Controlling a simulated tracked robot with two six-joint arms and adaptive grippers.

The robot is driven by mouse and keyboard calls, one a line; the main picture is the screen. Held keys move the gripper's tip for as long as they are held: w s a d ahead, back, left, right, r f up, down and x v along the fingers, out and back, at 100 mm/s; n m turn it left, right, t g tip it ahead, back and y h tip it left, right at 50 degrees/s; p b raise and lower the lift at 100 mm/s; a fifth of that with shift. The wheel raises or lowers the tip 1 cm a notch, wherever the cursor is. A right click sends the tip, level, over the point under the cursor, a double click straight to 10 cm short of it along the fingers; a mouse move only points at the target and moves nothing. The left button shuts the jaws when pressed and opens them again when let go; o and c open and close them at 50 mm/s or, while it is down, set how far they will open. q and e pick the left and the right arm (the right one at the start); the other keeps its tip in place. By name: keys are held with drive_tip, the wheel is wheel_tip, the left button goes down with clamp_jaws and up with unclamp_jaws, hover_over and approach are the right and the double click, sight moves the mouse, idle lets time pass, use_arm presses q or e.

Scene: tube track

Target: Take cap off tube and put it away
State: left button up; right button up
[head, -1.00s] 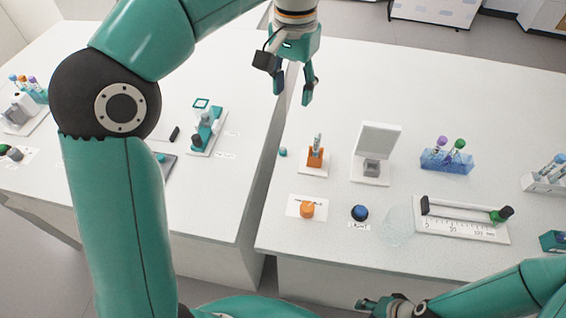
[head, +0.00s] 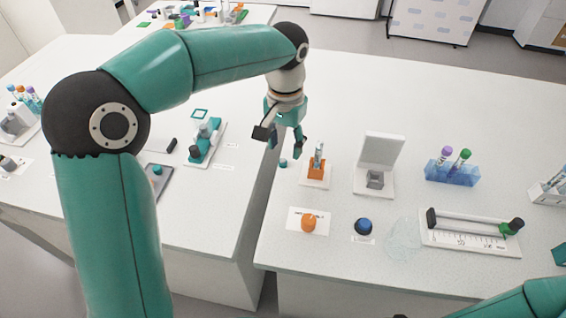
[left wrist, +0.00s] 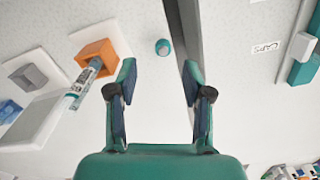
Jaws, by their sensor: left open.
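A clear tube (head: 319,152) stands in an orange holder (head: 316,172) on a white base, near the left edge of the right table. It also shows in the left wrist view, the tube (left wrist: 85,84) tilted across the picture by the holder (left wrist: 99,55). A small teal cap (head: 283,163) lies on the table left of the holder; it also shows in the left wrist view (left wrist: 163,47), ahead of the fingers. I see no cap on the tube. My left gripper (head: 285,149) is open and empty above the teal cap, left of the tube. My right gripper is out of view.
A gap runs between the two tables, close left of the cap. A white upright panel stand (head: 380,150), a blue tube rack (head: 452,174), an orange knob (head: 308,223) and a blue one (head: 363,226) stand around. A "CAPS" label (left wrist: 266,47) lies on the left table.

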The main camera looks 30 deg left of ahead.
use_arm(q)
drive_tip(key=shift+a+f, duration=0.2)
drive_tip(key=shift+f, duration=2.15)
drive_tip(key=c, duration=0.8)
drive_tip(key=shift+r, duration=0.2)
wheel_tip(320, 180, up, 19)
drive_tip(key=p, duration=0.3)
wheel_tip(320, 180, up, 4)
drive_tip(key=p, duration=0.4)
hover_over(283, 160)
drive_tip(key=shift+f, duration=0.15)
